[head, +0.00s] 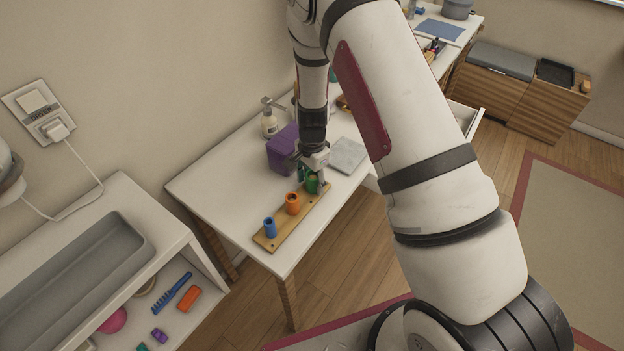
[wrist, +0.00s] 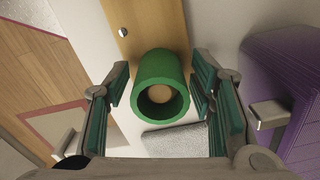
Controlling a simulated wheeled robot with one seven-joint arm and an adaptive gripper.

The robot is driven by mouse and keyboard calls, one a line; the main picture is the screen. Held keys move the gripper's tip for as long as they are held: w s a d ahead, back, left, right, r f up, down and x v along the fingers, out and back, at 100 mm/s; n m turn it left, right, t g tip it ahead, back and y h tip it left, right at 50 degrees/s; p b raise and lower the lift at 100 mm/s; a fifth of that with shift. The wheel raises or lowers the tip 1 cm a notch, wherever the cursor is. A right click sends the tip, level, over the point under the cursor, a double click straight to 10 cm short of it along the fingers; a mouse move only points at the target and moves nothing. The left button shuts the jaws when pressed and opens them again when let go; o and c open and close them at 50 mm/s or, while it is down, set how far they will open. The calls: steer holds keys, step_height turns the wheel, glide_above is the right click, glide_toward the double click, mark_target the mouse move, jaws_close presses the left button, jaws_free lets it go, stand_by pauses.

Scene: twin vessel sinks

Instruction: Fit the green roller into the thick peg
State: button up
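The green roller (head: 312,185) stands upright at the right end of the wooden peg board (head: 264,240) in the head view. In the wrist view the green roller (wrist: 150,68) lies between the two fingers of my gripper (wrist: 160,88), with a gap on each side. A pale round end, which looks like the thick peg (wrist: 160,93), shows inside its bore, so the roller appears to be around it. How far down it sits is hidden. My gripper (head: 311,178) is open and points down over the roller.
An orange roller (head: 292,204) and a blue roller (head: 269,228) stand on the same board. A purple bin (head: 281,152) is close behind my gripper. The table's left part is clear.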

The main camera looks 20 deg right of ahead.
steer(key=shift+r, duration=0.1)
steer(key=s+r+n+t+y, duration=0.1)
steer(key=s+r+n, duration=0.25)
steer(key=r, duration=1.15)
steer(key=s+r+n+t, duration=0.15)
steer(key=s+r, duration=0.35)
steer(key=r, duration=1)
steer(key=s+r+n+t, duration=0.1)
steer(key=s+r+n, duration=0.2)
steer(key=s, duration=0.3)
steer(key=s+r+n, duration=0.3)
steer(key=s, duration=0.3)
steer(key=s+r+n+t+h, duration=0.1)
steer(key=s+r+n, duration=0.1)
steer(key=s, duration=0.4)
steer(key=shift+s+d+r+n+t+b, duration=0.15)
steer(key=shift+d+r+n+t+b, duration=0.2)
steer(key=shift+r+n+b, duration=0.1)
